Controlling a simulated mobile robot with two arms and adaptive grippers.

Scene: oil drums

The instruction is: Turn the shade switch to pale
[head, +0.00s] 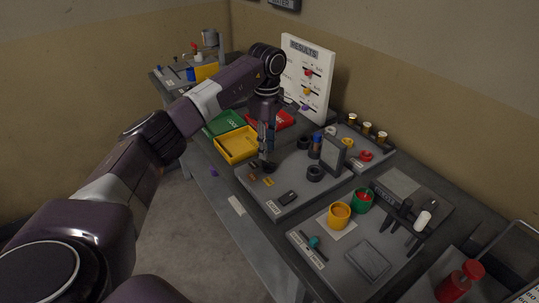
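My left gripper (266,162) points straight down over the left part of a grey panel (287,209) in the middle of the bench. Its fingertips are at or just above a small dark round part on the panel; I cannot tell whether they touch it. The fingers look close together, but their gap is too small to read. I cannot make out a shade switch or a "pale" mark for certain. A white RESULTS board (318,62) stands upright behind, with red, orange and purple sliders on it. My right gripper is not in view.
Yellow (236,144), green (222,123) and red trays lie left of and behind the gripper. Orange (339,214) and green cups stand on the front panel. A red bottle (460,281) is at right.

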